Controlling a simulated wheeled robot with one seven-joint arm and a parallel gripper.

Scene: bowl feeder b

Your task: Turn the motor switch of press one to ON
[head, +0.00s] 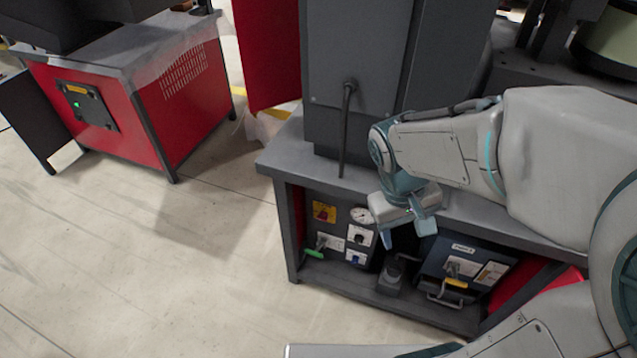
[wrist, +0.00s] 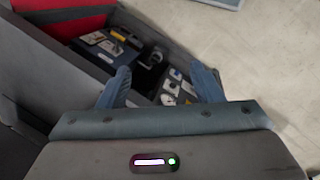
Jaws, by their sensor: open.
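The control panel of a press (head: 340,222) sits on the left of the open bay under the grey bench in the head view. It carries a yellow plate with a red switch (head: 324,212), a round gauge (head: 362,215), white plates with a black knob (head: 359,236) and a blue knob (head: 355,258), and a green-handled lever (head: 314,254). The lettering is too small to read, so I cannot tell which is the motor switch. My gripper (head: 407,232) is open and empty, pointing down right of the panel. In the wrist view, white panel plates (wrist: 171,88) show between the fingers.
A dark box with a label and handle (head: 464,268) stands right of the panel, with a small dark block (head: 391,277) between them. The bench top edge (head: 480,228) overhangs the bay. A red cabinet (head: 150,105) stands at left. The floor in front (head: 230,290) is clear.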

